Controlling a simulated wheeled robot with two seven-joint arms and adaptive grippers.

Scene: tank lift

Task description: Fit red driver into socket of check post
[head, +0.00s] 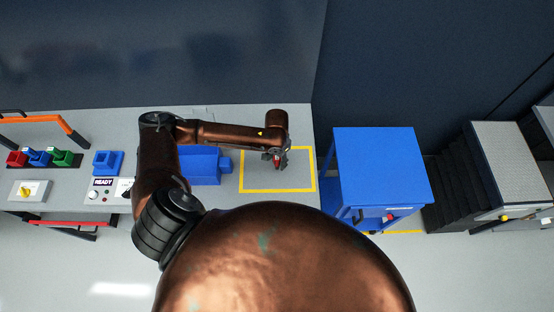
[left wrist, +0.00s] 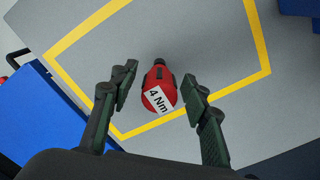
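The red driver (left wrist: 160,92), with a white "4 Nm" label and a dark tip, is within the yellow outline on the grey bench. My left gripper (left wrist: 155,82) has its fingers apart on either side of the driver, with gaps visible; it is open. In the head view my left gripper (head: 280,160) hangs over the yellow-outlined area, with a little red of the driver showing by it. A small unit with a READY display (head: 104,183) and a blue block (head: 108,163) stands on the bench; I cannot tell whether it is the check post. My right gripper is out of view.
Red (head: 16,159), blue (head: 39,158) and green (head: 62,158) holders stand at the bench's left. A large blue block (head: 200,167) lies just left of the yellow outline (head: 243,188). A blue cabinet (head: 381,165) stands to the right, beside dark steps (head: 465,185).

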